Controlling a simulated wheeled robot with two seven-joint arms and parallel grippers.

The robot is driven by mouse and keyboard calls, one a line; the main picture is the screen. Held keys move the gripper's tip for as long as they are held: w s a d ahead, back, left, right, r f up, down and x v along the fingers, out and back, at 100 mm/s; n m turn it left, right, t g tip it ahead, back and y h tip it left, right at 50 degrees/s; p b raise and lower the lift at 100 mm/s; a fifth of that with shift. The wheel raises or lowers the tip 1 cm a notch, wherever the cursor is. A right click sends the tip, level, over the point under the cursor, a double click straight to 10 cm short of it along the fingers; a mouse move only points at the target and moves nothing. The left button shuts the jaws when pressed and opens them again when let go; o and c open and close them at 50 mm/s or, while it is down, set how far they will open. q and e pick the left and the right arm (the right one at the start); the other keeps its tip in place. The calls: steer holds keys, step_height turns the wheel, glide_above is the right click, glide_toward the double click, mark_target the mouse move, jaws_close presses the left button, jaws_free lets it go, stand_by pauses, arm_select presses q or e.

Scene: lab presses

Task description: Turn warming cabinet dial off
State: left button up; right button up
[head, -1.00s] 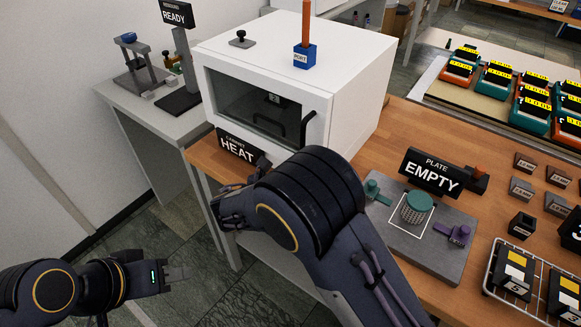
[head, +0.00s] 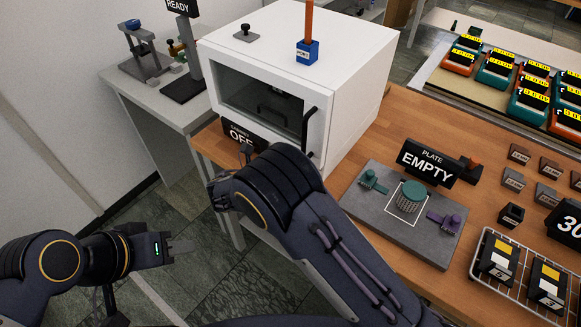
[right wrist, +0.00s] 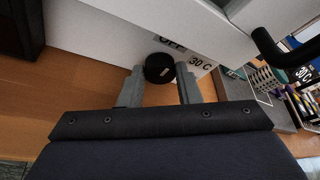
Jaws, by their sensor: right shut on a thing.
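The white warming cabinet (head: 345,95) stands on the wooden bench with its windowed door closed. Its sign (head: 240,135) reads OFF, partly covered by my right arm. The dial (right wrist: 159,67) is a round black knob on the cabinet's white front, with OFF printed above it and 30 C to its right. My right gripper (right wrist: 160,80) is shut on the dial, one finger on each side. In the head view the dial is hidden behind my right arm. My left gripper (head: 180,247) is at lower left over the floor, away from the cabinet; its finger gap is unclear.
A black door handle (head: 309,130) is near my right arm. The plate fixture (head: 385,235) with its EMPTY sign (head: 428,163) lies to the right, beside a wire rack (head: 480,262). A grey side table (head: 150,95) stands left. Open floor is below my left gripper.

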steer(key=o, duration=1)
steer(key=b+v, duration=0.1)
steer(key=v, duration=0.5)
steer(key=shift+s+a+b, duration=0.25)
steer(key=shift+a+b, duration=0.05)
steer(key=shift+a, duration=0.05)
steer(key=shift+s+a+r, duration=0.25)
steer(key=shift+s+a, duration=0.1)
